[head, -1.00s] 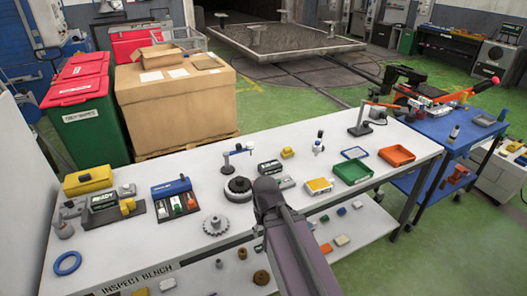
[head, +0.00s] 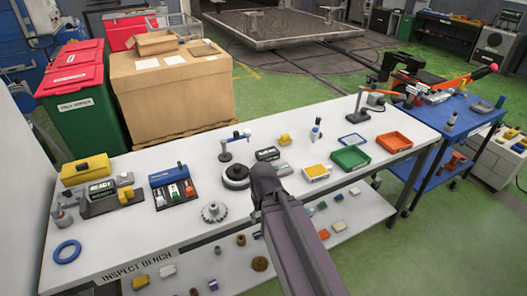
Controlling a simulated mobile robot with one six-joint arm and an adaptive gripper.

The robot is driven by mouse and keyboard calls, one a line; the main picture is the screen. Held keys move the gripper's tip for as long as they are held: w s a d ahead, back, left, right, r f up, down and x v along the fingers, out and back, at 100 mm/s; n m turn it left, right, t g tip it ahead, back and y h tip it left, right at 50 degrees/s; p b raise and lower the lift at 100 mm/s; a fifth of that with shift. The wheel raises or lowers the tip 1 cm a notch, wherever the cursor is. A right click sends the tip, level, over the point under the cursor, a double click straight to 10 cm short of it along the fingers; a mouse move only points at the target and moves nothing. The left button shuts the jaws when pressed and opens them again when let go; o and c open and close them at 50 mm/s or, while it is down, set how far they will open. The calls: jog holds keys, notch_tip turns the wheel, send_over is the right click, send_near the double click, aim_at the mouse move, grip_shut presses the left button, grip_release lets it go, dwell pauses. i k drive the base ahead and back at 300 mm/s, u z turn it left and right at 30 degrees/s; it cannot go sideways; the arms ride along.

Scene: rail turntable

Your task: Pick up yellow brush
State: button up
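I cannot make out a clear yellow brush in the head view. A small yellow item (head: 285,140) stands on the white bench (head: 290,200), towards its back middle. Another small yellow item (head: 125,195) is at the left of the bench, by a box marked READY. Either is too small to identify as a brush. My arm rises from the bottom of the picture over the bench's front middle. My gripper does not show, so its state is hidden.
The bench holds a blue ring (head: 67,251), a metal gear (head: 214,213), a black round base (head: 235,175), a green tray (head: 351,157) and an orange tray (head: 394,142). A lower shelf (head: 330,215) carries small parts. A blue cart (head: 458,125) stands right.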

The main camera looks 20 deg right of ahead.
aim_at(285, 140)
jog(key=k, duration=0.65)
jog(key=z, duration=0.4)
jog(key=i, duration=1.75)
jog(key=u, duration=0.35)
